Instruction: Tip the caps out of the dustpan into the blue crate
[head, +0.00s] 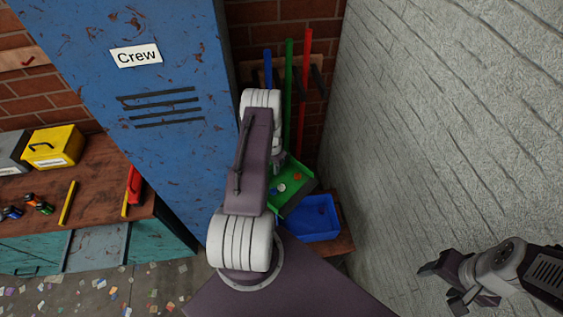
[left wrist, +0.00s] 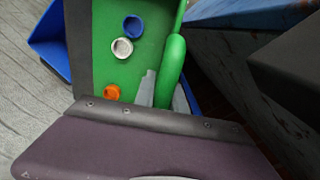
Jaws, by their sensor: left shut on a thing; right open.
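The green dustpan (head: 304,182) is held up beside the blue crate (head: 318,228), its dark front lip facing the crate. A blue cap (left wrist: 133,26), a white cap (left wrist: 122,47) and an orange cap (left wrist: 111,92) lie on the dustpan floor in the left wrist view. My left gripper (left wrist: 164,90) is shut on the dustpan's green handle (left wrist: 172,70); in the head view my arm partly hides it. The crate also shows at the left of the wrist view (left wrist: 50,42). My right gripper (head: 438,284) is open and empty, far right by the wall.
The crate stands on a low wooden surface (head: 343,243) in the corner by the pale wall (head: 440,120). A blue locker (head: 160,70) is left of my arm. Blue, green and red poles (head: 289,90) stand behind. A workbench (head: 95,180) is at far left.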

